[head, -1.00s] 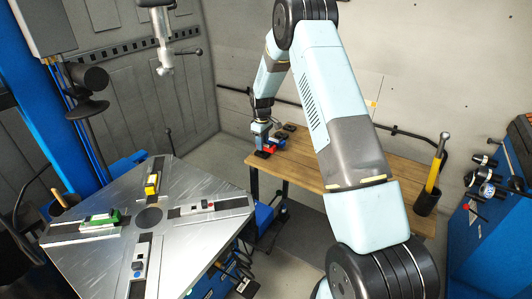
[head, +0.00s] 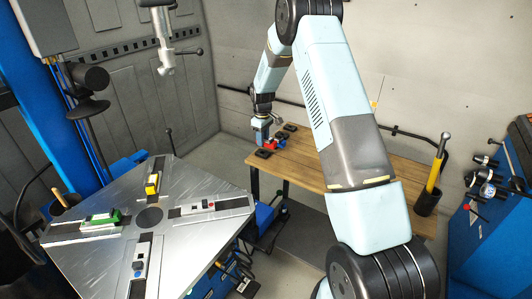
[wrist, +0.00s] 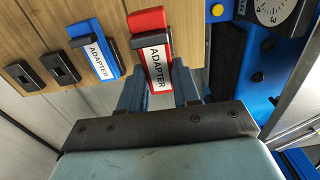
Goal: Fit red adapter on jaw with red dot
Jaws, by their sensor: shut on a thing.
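The red adapter (wrist: 148,22), with a white ADAPTER label, sits between the fingers of my gripper (wrist: 160,85) in the wrist view. The jaw with the red dot (head: 209,205) lies bare on the right arm of the steel turntable (head: 185,235).
The blue adapter (wrist: 94,50) is on the bench beside the red one, near two black holders (wrist: 24,74). A yellow adapter (head: 152,184) and a green adapter (head: 102,217) are on other jaws. The blue-dot jaw (head: 139,267) is bare. A post (head: 163,40) hangs above the turntable.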

